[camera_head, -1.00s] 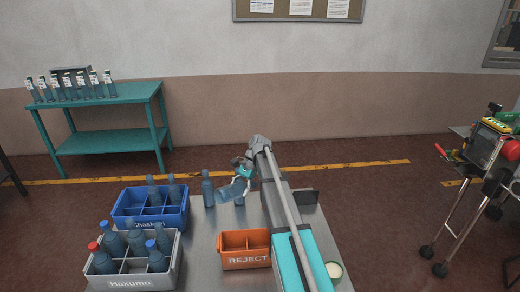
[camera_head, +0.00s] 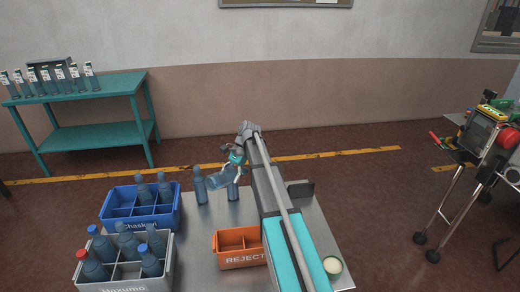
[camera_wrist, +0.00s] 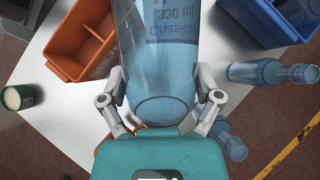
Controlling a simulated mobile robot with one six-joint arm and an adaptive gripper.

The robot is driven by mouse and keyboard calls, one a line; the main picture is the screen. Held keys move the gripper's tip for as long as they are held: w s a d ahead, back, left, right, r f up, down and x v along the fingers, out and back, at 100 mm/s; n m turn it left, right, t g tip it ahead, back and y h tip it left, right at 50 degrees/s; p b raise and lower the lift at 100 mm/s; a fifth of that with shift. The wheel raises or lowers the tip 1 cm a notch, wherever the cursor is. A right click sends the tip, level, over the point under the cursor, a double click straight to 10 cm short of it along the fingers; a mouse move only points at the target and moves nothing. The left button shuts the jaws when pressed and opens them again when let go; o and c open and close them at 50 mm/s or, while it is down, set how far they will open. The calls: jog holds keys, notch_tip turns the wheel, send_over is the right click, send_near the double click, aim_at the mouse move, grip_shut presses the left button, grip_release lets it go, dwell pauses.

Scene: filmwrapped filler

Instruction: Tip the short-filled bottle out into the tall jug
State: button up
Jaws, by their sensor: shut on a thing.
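My gripper (camera_head: 236,169) is shut on a clear blue bottle (camera_head: 218,180), held tilted well over above the far part of the grey table (camera_head: 318,230). I cannot make out a tall jug in either view.
A green container with a pale top (camera_head: 333,267) is at the right edge. A teal shelf (camera_head: 110,86) holds several bottles behind.

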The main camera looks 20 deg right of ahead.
jog(key=shift+f, duration=0.1)
jog(key=shift+d+f+m+t+h+p, duration=0.3)
jog(key=shift+d+m+t+h, duration=0.1)
jog(key=shift+d+t+h, duration=0.15)
jog(key=w+d+f+m+t+h+p, duration=0.1)
jog(key=d+m+t+h+p, duration=0.15)
jog(key=d+h, duration=0.5)
jog(key=w+d+r+t+h+p, duration=0.1)
jog(key=w+d+r+h, duration=0.2)
jog(key=d+r+h, duration=0.3)
jog(key=shift+d+r+t+h, duration=0.15)
jog(key=shift+r+t+h, duration=0.25)
jog(key=shift+r+h, duration=0.5)
notch_tip(320, 180, up, 5)
jog(key=p, duration=0.5)
jog(key=shift+f, duration=0.1)
